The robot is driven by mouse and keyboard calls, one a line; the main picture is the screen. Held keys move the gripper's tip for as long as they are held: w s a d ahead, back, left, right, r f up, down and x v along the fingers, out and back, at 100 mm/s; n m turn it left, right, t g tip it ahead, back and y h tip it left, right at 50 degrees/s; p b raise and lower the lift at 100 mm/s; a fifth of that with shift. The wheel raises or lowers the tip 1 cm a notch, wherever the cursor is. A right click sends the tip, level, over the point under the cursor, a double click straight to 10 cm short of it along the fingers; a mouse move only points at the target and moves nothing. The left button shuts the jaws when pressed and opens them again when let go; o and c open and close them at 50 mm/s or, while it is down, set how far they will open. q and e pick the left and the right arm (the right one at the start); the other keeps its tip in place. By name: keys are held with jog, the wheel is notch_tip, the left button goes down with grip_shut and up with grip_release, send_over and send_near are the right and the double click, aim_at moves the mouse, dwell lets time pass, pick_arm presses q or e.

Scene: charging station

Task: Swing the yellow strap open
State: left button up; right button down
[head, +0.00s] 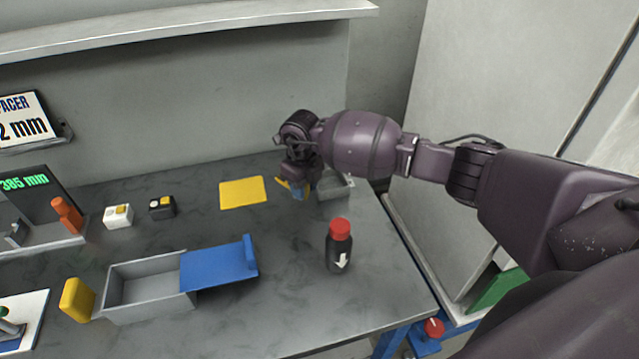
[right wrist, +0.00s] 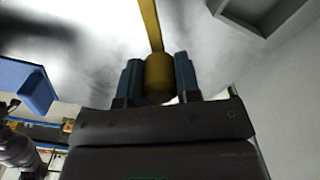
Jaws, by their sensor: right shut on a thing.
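The yellow strap (right wrist: 150,24) runs away from my right gripper across the grey surface in the right wrist view. Its thick yellow end (right wrist: 159,78) sits between the two blue fingers of my right gripper (right wrist: 160,70), which is shut on it. In the head view my right gripper (head: 299,191) is low over the back right of the table, and a small bit of yellow (head: 282,183) shows beside it. The gripper and wrist hide most of the strap there. My left gripper is not in view.
A small grey tray (head: 335,192) stands close right of the gripper. A dark bottle with a red cap (head: 339,248) stands in front. A yellow mat (head: 243,192) lies to the left. A grey box (head: 150,309) with a blue lid (head: 215,267) is front left.

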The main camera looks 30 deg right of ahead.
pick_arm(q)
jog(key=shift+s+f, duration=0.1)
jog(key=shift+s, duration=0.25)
pick_arm(e)
jog(key=shift+w+a+m, duration=0.35)
jog(key=shift+a+m, duration=0.2)
jog(key=shift+a, duration=0.05)
jog(key=shift+w+a+m, duration=0.3)
jog(key=shift+a+m, duration=0.25)
jog(key=shift+a, duration=0.05)
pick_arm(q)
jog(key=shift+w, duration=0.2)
pick_arm(e)
jog(key=c, duration=0.8)
grip_release()
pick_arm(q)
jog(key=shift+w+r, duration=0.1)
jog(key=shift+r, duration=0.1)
pick_arm(e)
notch_tip(320, 180, up, 11)
jog(key=shift+f, duration=0.1)
